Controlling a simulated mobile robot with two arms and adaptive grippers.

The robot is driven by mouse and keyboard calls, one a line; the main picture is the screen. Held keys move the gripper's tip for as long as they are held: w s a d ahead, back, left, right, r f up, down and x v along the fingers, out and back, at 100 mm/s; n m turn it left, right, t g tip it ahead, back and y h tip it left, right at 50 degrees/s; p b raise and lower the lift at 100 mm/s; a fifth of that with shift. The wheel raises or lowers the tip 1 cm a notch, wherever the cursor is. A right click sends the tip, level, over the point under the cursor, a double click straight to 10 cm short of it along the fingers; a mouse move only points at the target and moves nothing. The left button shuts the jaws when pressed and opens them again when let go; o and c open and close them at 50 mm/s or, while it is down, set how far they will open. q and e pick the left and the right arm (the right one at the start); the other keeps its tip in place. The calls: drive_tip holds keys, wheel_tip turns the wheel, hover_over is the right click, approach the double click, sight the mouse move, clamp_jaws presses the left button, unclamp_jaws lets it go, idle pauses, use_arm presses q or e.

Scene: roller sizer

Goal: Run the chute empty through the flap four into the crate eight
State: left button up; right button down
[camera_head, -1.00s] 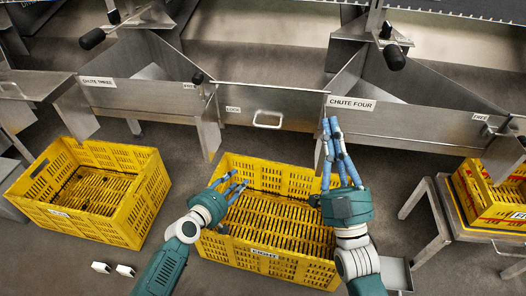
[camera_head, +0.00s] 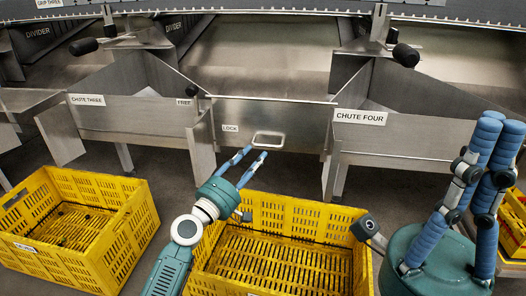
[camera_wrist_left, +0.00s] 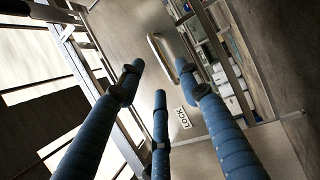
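The steel flap panel (camera_head: 272,123) has a loop handle (camera_head: 268,141) and a LOCK label, and stands upright between two chute fronts. I read no number on it. The chute four front (camera_head: 400,138) is to its right. A yellow crate (camera_head: 300,212) stands on the floor below the flap; its bottom label is mostly cut off, and its visible floor looks empty. My left gripper (camera_head: 248,157) is open just in front of the handle. In the left wrist view its fingers (camera_wrist_left: 163,88) are spread below the handle (camera_wrist_left: 160,57).
Another yellow crate (camera_head: 75,225) stands at left under the chute three front (camera_head: 125,115), with a few dark bits inside. A yellow crate (camera_head: 513,225) at right is partly hidden by my right arm. A support post (camera_head: 332,165) stands right of the flap.

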sight(265, 146)
use_arm(q)
drive_tip(key=b+x, duration=0.1)
drive_tip(key=x, duration=0.4)
drive_tip(key=shift+w+d, duration=0.2)
drive_tip(key=shift+w, duration=0.15)
clamp_jaws()
